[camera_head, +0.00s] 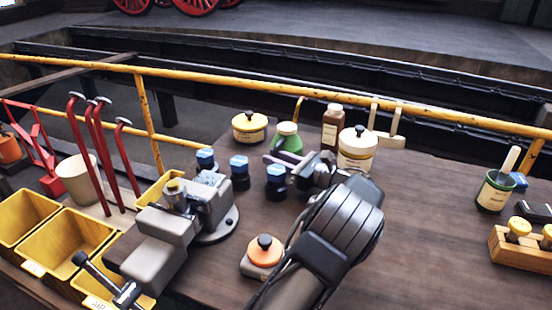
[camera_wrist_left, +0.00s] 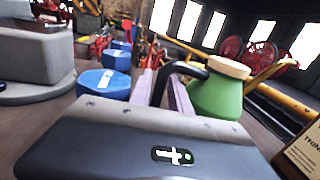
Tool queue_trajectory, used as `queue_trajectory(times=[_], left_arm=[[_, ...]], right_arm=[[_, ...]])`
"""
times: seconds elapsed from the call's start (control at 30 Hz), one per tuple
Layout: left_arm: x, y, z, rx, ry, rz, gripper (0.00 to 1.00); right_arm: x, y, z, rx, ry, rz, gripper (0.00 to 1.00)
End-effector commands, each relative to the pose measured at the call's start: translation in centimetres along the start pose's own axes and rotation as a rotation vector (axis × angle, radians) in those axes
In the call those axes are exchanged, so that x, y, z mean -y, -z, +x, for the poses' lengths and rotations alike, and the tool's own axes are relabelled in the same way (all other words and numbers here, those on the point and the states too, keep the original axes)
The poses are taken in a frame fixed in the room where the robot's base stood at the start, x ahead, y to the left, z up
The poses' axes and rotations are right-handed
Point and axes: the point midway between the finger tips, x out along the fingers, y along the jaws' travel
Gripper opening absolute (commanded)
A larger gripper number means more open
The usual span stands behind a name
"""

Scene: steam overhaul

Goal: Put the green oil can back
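The green oil can (camera_head: 288,139) stands upright at the back of the bench, with a tan cap and a yellow spout. In the left wrist view the green oil can (camera_wrist_left: 216,97) is just right of the fingers, its black handle reaching towards them. My left gripper (camera_head: 280,160) is at the can's near side. In the left wrist view the two purple fingers of my left gripper (camera_wrist_left: 162,92) stand on either side of the handle. The contact is too small to tell whether they grip it. My right gripper is not in view.
Blue-topped pots (camera_head: 239,170) stand left of the gripper, beside a grey vise (camera_head: 205,200). A brown bottle (camera_head: 332,128) and cream jar (camera_head: 357,150) stand close right of the can; another jar (camera_head: 249,127) is left. An orange-lidded pot (camera_head: 263,254) is nearer. The bench's right middle is clear.

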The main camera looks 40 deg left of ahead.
Motion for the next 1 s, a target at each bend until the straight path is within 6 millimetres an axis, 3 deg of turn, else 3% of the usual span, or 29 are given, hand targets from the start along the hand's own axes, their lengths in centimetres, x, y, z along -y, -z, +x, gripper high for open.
queue_trajectory(times=[0.2,0.33,0.8,1.0], left_arm=[[0.0,-0.3,0.0,0.000,0.000,-0.001,0.23],[0.1,-0.1,-1.2,0.001,0.003,0.001,0.23],[0.1,-0.2,-10.1,0.005,0.004,0.000,0.23],[0.0,-0.2,-11.9,0.002,0.001,0.000,0.23]], right_arm=[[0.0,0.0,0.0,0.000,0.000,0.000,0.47],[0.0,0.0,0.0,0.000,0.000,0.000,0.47],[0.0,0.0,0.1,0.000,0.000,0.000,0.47],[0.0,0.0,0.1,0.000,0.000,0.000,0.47]])
